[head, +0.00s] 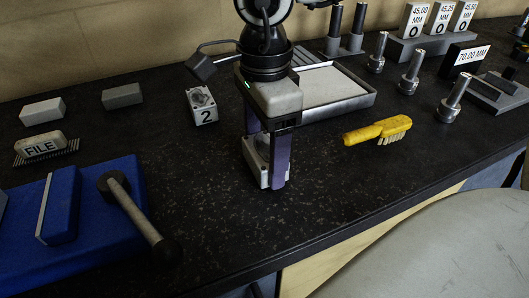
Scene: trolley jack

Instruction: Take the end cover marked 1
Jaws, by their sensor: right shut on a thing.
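My right gripper (268,180) comes down from the top middle with its two purple fingers at the bench top. It is shut on a small light-grey block-like part (262,160), which lies partly hidden between and behind the fingers. No number shows on this part from here, so I cannot tell whether it is the end cover marked 1. The end cover marked 2 (203,106) stands on the bench to the left of the gripper, apart from it. My left gripper is not in view.
A grey tray (368,101) lies behind the gripper. A yellow brush (379,131) lies to the right. A blue vise (85,215) with a handle and a FILE block (40,147) are at left. Marked gauge blocks (439,19) stand at back right. The front middle bench is clear.

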